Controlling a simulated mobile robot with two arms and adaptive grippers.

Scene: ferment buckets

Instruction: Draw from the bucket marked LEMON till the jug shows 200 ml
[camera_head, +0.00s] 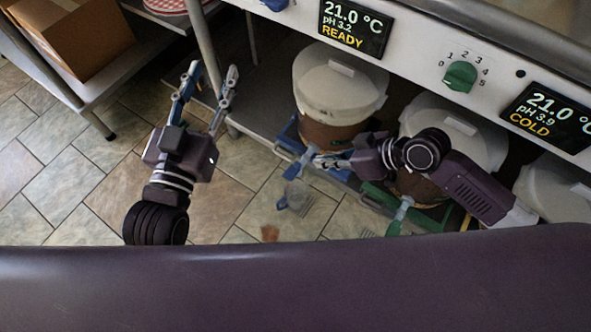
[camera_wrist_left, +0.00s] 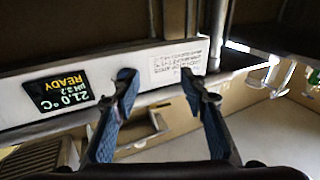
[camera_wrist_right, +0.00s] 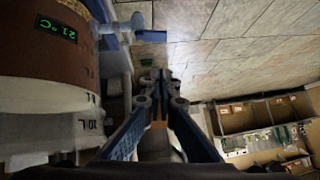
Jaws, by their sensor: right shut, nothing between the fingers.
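A white-lidded bucket (camera_head: 340,85) with a brown band stands on the low shelf under the READY display. Its tap with blue parts (camera_head: 300,158) points out over the floor. My right gripper (camera_head: 318,161) is shut and empty, close beside this tap; I cannot tell whether it touches. The right wrist view shows this bucket's brown band (camera_wrist_right: 45,50) and its tap (camera_wrist_right: 125,26). A clear jug (camera_head: 298,196) with a blue handle is below the tap; its level is unreadable. My left gripper (camera_head: 207,76) is open and empty, left of the bucket. No LEMON mark is readable.
A second bucket (camera_head: 450,135) with a green tap (camera_head: 398,216) stands to the right, partly behind my right arm. A third lid (camera_head: 560,195) shows farther right. A dial (camera_head: 460,76) and displays line the counter front. A cardboard box (camera_head: 75,35) sits at left. Tiled floor is open.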

